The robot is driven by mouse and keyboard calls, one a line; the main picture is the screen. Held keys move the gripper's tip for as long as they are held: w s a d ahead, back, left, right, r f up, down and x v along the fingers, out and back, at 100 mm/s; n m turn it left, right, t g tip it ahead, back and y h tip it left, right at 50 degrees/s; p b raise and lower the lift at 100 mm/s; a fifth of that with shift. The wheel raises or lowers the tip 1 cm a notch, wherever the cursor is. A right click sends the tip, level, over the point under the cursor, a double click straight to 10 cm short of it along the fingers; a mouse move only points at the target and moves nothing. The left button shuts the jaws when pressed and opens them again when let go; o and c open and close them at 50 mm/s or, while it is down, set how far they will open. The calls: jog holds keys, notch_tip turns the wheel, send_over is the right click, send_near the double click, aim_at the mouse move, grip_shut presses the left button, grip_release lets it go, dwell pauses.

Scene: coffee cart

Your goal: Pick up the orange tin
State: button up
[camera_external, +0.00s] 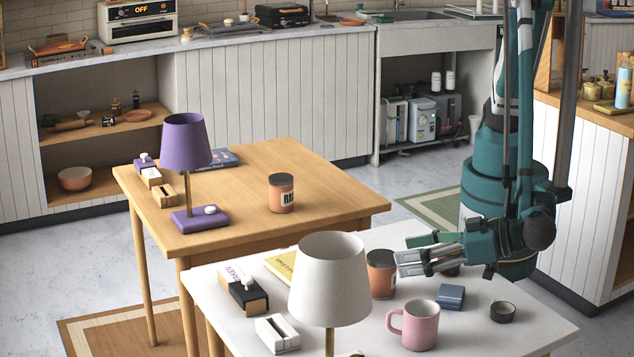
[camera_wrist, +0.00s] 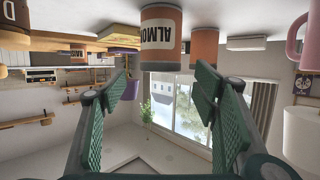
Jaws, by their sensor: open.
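An orange tin (camera_external: 380,278) with a dark lid stands upright on the white table, just left of my gripper (camera_external: 405,254). In the upside-down wrist view, a near orange tin (camera_wrist: 158,58) with a label starting "ALMO" shows ahead of my open fingers (camera_wrist: 165,78). A second orange tin (camera_wrist: 204,50) shows beside it, smaller. I cannot tell where that one stands in the outside view. Another orange tin (camera_external: 281,195), with a partly read label "RAI", stands on the wooden table. My gripper is low, sideways and empty.
A pink mug (camera_external: 415,325), blue box (camera_external: 451,296) and small dark bowl (camera_external: 503,312) stand near my gripper. A white lamp (camera_external: 330,270) hides part of the white table. A yellow book (camera_external: 280,267) lies behind it. The purple lamp (camera_external: 186,145) is on the wooden table.

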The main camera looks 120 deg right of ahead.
aim_at(388, 255)
jog(key=shift+x, duration=0.95)
jog(key=shift+d+f, duration=0.1)
jog(key=shift+b+x, duration=0.95)
jog(key=shift+x, duration=1.6)
jog(key=shift+w, duration=0.1)
jog(key=c, duration=1.1)
